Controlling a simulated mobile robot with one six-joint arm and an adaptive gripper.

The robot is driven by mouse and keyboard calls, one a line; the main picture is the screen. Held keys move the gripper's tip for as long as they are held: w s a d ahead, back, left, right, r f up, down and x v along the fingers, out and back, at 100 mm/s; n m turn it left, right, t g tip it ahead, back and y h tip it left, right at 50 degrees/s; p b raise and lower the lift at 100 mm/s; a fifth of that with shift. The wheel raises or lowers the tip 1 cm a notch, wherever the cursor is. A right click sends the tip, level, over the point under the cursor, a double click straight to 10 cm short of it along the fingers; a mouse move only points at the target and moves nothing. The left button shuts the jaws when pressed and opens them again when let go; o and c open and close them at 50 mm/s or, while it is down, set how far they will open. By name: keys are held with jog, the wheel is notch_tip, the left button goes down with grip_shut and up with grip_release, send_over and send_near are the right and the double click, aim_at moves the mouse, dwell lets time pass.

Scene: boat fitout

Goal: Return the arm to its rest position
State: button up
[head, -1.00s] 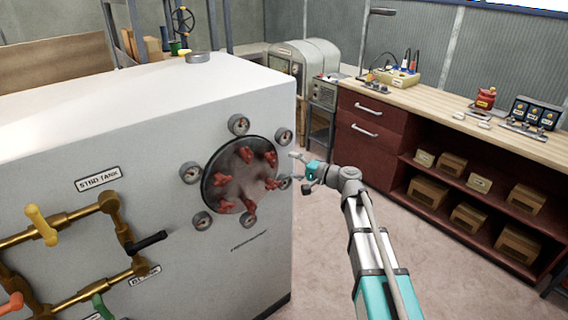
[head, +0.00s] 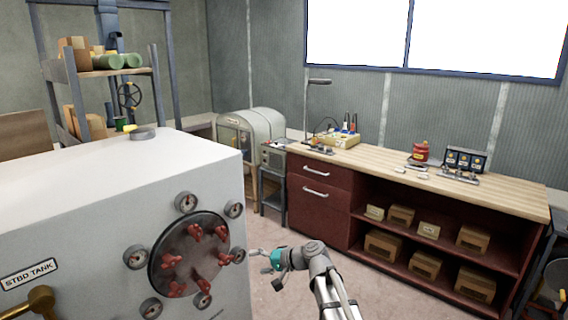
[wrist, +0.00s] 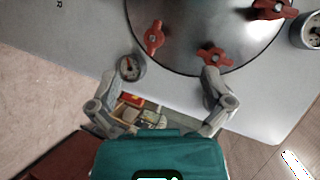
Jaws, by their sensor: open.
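My gripper (head: 262,262) is in front of the right part of the tank's face in the head view, just right of the round dark plate (head: 188,254) with red handles. In the wrist view my gripper (wrist: 160,98) has its two fingers spread wide with nothing between them. The plate (wrist: 190,50) and its red handles lie beyond the fingertips there. A small gauge (wrist: 131,67) shows near the left finger. My arm reaches up from the bottom of the head view, bent at the wrist.
The white tank (head: 110,175) fills the left, with gauges around the plate and a brass pipe (head: 38,300) at lower left. A wooden workbench (head: 400,170) with a red cabinet and boxes stands at right. Open floor (head: 385,300) lies between my arm and the bench.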

jog(key=s+d+f+g+h, duration=0.1)
jog(key=s+d+f+h, duration=0.2)
jog(key=s+d, duration=0.3)
jog(key=s+d+f+g+h+p, duration=0.1)
jog(key=s+d+f+h, duration=0.3)
jog(key=d, duration=0.7)
jog(key=s+d+f+n+g+h, duration=0.1)
jog(key=s+d+f+h, duration=0.2)
jog(key=s+d+h, duration=0.3)
jog(key=shift+s+d+f+g+h+p, duration=0.3)
jog(key=shift+s+d, duration=0.55)
jog(key=shift+d, duration=0.4)
